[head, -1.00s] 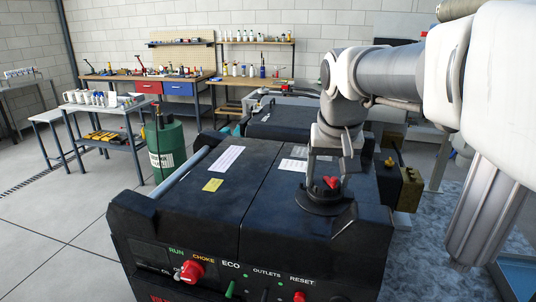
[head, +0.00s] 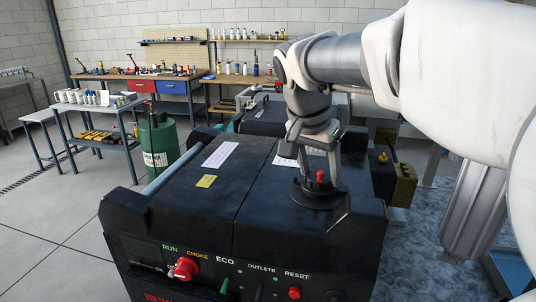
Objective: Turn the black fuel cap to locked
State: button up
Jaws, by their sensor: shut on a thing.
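The black fuel cap (head: 318,196) sits on the top right of the black generator (head: 192,221). It is a round black disc with a small red part (head: 320,177) standing up at its middle. My gripper (head: 318,178) comes down from above onto the cap, its fingers closed around the cap's raised middle. The fingertips partly hide the grip, and any lock marking on the cap is too small to read.
The generator's front panel has a red choke knob (head: 186,268), a green ECO switch (head: 225,286) and a red reset button (head: 294,293). A second black machine (head: 265,118) stands behind. A green cylinder (head: 157,140) stands at the left. A brass-coloured can (head: 404,186) is at the right.

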dwell(0.3)
jog(key=o, duration=1.4)
jog(key=p+v, duration=0.1)
jog(key=v, duration=1.6)
jog(key=shift+s+r+p, duration=0.1)
jog(key=shift+r+p, duration=0.05)
jog(key=shift+p, duration=0.2)
